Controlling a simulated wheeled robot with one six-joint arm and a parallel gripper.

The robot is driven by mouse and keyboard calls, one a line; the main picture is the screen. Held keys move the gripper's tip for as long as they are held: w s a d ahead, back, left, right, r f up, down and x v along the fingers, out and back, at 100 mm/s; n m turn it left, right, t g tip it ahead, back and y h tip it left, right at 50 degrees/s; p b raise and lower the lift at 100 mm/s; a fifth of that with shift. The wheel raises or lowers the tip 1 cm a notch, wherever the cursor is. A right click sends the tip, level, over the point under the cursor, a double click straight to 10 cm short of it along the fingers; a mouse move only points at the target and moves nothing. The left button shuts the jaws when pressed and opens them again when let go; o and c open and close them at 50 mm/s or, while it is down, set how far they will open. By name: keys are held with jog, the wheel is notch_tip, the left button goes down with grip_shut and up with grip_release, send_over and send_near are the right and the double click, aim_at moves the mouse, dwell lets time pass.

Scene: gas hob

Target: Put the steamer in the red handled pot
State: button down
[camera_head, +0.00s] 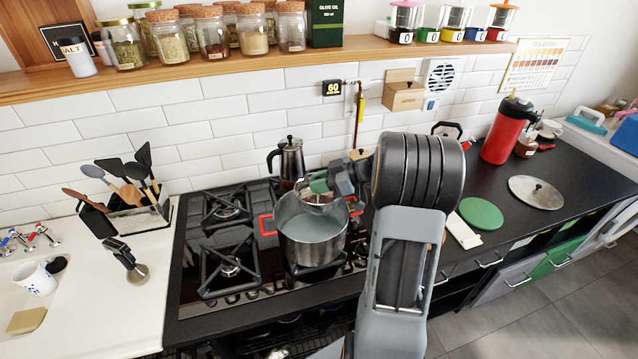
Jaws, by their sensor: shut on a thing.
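The red handled pot (312,248) is a steel pot with red side handles, standing on the right front part of the gas hob, with a pale interior showing. My gripper (322,186) is over the pot's back rim, partly hidden by my own arm. It is shut on the steamer (318,207), a small metal piece that shows at the pot's mouth below the jaws. I cannot tell whether the steamer touches the pot or hangs just above it.
A moka pot (290,160) stands just behind the pot. The black hob (240,290) has free burners to the left. A utensil holder (138,215) is farther left. A lid (536,192), green disc (480,214) and red flask (506,130) stand on the right counter.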

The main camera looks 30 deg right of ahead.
jog(key=shift+f+b, duration=0.5)
jog(key=shift+b, duration=0.4)
jog(key=c, duration=1)
grip_release()
jog(key=shift+s+f, duration=0.1)
jog(key=shift+f, duration=0.05)
